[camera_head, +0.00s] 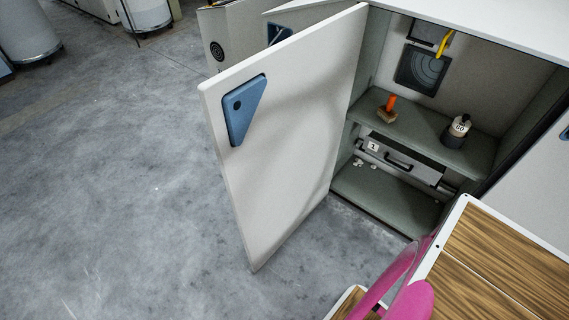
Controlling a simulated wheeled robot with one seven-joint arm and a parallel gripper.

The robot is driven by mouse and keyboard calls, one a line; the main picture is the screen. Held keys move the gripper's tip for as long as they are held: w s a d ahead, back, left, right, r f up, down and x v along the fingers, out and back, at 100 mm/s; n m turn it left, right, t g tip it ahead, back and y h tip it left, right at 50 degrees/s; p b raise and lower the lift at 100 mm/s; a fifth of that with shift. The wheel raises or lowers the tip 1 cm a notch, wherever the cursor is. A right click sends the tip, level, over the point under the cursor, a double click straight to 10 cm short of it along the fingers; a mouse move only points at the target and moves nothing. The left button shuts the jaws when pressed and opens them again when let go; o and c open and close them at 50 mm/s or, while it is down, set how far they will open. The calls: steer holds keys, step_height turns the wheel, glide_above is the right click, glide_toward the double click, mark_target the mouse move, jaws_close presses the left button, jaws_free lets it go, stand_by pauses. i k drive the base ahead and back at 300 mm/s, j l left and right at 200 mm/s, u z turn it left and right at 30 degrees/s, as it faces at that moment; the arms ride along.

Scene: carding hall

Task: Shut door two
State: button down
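A white cabinet door (290,130) stands wide open in the middle of the view, swung out to the left of its compartment. A blue, wedge-shaped handle plate (245,108) with a dark round spot is near its upper free edge. I see no number on this door, so I cannot tell from the picture that it is door two. Its open compartment has a grey-green shelf (425,135) inside. My gripper is not in view.
On the shelf are an orange-handled item (389,106) and a dark container with a white top (458,129). Below is a grey drawer marked 1 (405,160). Another panel with a blue handle (279,35) stands behind the door. The concrete floor (110,190) at left is clear.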

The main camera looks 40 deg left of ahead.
mark_target(275, 119)
steer(key=k+j, duration=0.4)
steer(key=k, duration=0.15)
steer(key=k+j, duration=0.35)
steer(key=k, duration=0.2)
steer(key=k+j, duration=0.15)
steer(key=j, duration=0.15)
steer(key=k+j+u, duration=0.1)
steer(key=j, duration=0.25)
steer(key=k+j, duration=0.2)
steer(key=i+j, duration=0.1)
steer(key=j, duration=0.4)
steer(key=i+j, duration=0.1)
steer(key=j, duration=0.35)
steer(key=i+j, duration=0.15)
steer(key=j, duration=0.35)
steer(key=j+z, duration=0.4)
steer(key=j, duration=0.5)
steer(key=k+z, duration=0.1)
steer(key=k, duration=0.2)
